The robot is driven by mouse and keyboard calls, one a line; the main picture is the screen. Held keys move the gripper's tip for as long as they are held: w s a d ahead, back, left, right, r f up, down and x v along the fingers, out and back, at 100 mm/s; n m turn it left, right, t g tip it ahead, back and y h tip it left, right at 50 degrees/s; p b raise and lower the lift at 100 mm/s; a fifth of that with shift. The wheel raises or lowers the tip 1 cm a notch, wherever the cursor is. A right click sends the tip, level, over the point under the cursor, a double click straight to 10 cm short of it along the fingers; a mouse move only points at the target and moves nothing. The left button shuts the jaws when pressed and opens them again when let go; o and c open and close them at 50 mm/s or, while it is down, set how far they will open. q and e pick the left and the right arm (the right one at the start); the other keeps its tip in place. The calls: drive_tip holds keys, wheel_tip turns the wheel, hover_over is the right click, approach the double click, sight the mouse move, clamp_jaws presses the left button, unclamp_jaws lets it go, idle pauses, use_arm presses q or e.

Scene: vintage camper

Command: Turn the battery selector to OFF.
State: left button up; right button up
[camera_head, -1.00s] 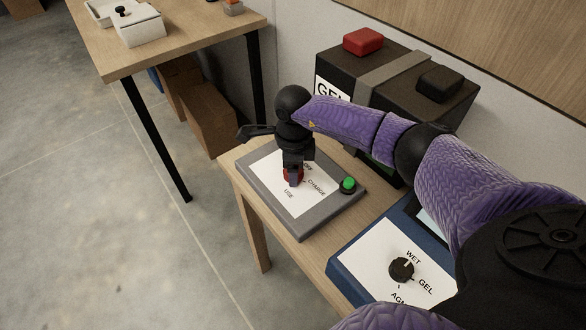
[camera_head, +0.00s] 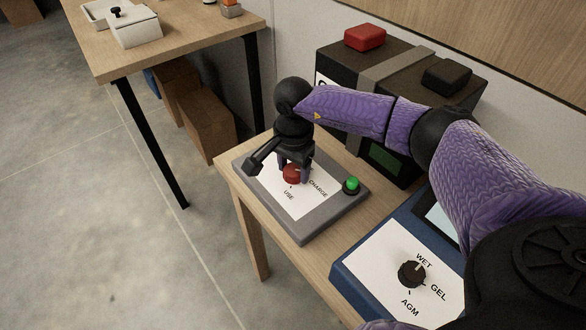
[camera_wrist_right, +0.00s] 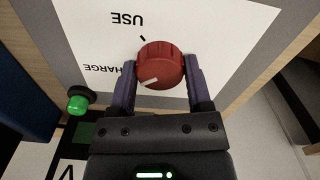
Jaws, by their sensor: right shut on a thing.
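The battery selector is a red ribbed knob (camera_head: 291,174) on a grey panel with a white label plate (camera_head: 270,185). It shows large in the right wrist view (camera_wrist_right: 160,60). Its white pointer line aims left and slightly down there, roughly toward CHARGE. The USE label and its tick are up and left of the knob; OFF is hidden in both current views. My right gripper (camera_head: 293,173) comes down from above and is shut on the knob, with one finger on each side (camera_wrist_right: 161,80). My left gripper is not in view.
A green button (camera_head: 352,185) stands right of the knob on the panel. A blue unit with a black WET/GEL/AGM dial (camera_head: 412,273) is at the front right. A black battery box with a red cap (camera_head: 365,37) is behind. Another table (camera_head: 190,45) stands at the left.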

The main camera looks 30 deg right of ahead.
drive_tip(key=n+b, duration=0.1)
drive_tip(key=n, duration=0.4)
drive_tip(key=shift+f+b, duration=0.1)
drive_tip(key=shift+b, duration=0.25)
drive_tip(key=n+b, duration=0.1)
drive_tip(key=n, duration=0.2)
drive_tip(key=shift+n, duration=0.9)
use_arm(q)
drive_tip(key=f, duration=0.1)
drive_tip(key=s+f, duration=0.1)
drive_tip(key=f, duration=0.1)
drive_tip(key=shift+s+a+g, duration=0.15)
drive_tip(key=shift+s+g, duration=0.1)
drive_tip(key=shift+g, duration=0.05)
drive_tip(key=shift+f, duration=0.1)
use_arm(e)
drive_tip(key=shift+n, duration=0.4)
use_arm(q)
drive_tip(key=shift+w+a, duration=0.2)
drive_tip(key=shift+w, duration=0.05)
use_arm(e)
drive_tip(key=o, duration=1.3)
